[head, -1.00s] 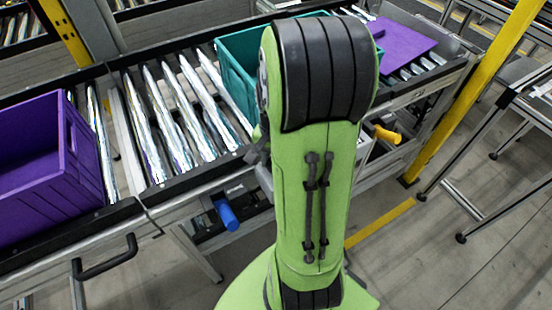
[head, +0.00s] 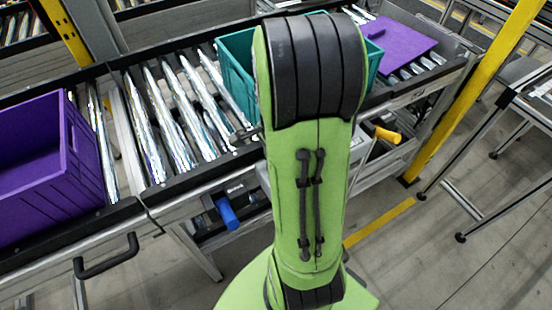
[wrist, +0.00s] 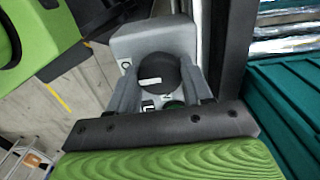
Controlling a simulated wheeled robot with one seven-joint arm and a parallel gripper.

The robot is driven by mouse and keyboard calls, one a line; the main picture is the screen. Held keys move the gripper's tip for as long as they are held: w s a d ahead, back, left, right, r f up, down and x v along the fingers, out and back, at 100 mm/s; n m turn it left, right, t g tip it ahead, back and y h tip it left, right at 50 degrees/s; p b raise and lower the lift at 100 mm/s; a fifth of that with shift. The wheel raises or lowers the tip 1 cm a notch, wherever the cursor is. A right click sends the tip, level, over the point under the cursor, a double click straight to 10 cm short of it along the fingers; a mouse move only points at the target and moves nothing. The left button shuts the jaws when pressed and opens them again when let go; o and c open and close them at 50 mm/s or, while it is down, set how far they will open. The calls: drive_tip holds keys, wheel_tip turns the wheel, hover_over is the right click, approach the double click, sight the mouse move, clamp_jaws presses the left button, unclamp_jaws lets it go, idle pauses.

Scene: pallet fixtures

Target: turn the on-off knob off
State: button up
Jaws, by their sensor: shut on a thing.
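The on-off knob (wrist: 160,74) is a round black knob with a white mark, on a grey control box (wrist: 150,38) in the wrist view. The white mark lies nearly level across the picture. My gripper (wrist: 160,84) has one finger on each side of the knob and is shut on it. A small ring-shaped marking shows on the box left of the knob. Other white markings and part of a green round part (wrist: 174,106) show below the knob, partly hidden. In the head view my own arm hides the knob and my gripper.
A teal crate (head: 235,66) stands on the roller conveyor (head: 185,115) behind my arm, and close right of the box in the wrist view. A purple crate (head: 75,170) stands at the left. A yellow post (head: 470,95) rises at the right.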

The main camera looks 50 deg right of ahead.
idle(0.5)
drive_tip(key=o, duration=1)
drive_tip(key=shift+o, duration=0.2)
wheel_tip(320, 180, up, 16)
drive_tip(key=p, duration=0.5)
drive_tip(key=shift+f, duration=0.1)
